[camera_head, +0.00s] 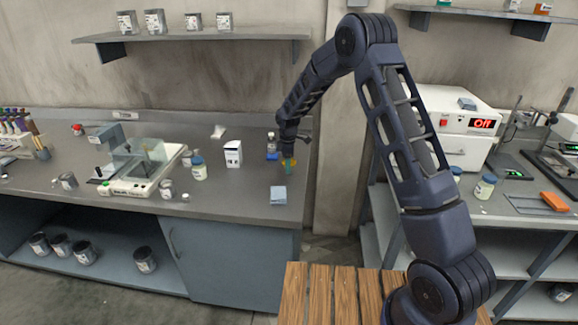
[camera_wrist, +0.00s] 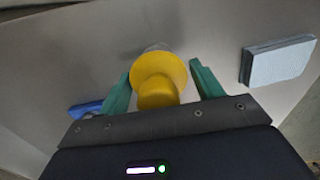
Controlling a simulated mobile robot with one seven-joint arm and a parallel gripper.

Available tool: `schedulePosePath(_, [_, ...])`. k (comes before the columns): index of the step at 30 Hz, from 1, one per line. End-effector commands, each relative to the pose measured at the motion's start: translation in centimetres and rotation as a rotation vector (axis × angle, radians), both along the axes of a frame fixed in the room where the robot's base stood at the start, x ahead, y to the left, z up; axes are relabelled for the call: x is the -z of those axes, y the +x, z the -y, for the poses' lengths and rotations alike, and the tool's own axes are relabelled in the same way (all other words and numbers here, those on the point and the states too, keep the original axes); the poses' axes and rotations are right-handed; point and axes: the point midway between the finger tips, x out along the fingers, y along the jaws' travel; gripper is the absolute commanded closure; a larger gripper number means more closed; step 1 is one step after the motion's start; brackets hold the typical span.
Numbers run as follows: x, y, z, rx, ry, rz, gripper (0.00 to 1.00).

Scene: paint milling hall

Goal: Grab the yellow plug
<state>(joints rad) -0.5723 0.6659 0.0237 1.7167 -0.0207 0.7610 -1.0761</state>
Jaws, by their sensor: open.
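The yellow plug (camera_wrist: 158,78) is a round yellow piece with a wider flange and a narrower knob, seen in the wrist view between my gripper's fingers. In the head view only a bit of yellow (camera_head: 292,161) shows beside the fingers, near the right end of the grey bench. My gripper (camera_wrist: 160,82) has two green fingers, one on each side of the plug, and is open. Its fingers also show in the head view (camera_head: 288,166), pointing down. A greyish part shows behind the plug; I cannot tell what it is.
A light blue-grey pad (camera_head: 278,195) lies in front of the gripper; it also shows in the wrist view (camera_wrist: 278,61). A bottle with blue (camera_head: 272,147) stands close on the left. A white box (camera_head: 233,153) stands further left. The bench's right edge is near.

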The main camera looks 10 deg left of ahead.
Motion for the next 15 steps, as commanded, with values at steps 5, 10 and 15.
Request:
schedulePosePath(5, [0.22,0.05,-0.01,0.0,0.001,0.002,0.34])
schedulePosePath(10, [0.21,0.06,0.0,0.001,0.001,0.002,0.54])
schedulePosePath(15, [0.18,0.06,0.0,0.001,0.001,0.002,0.74])
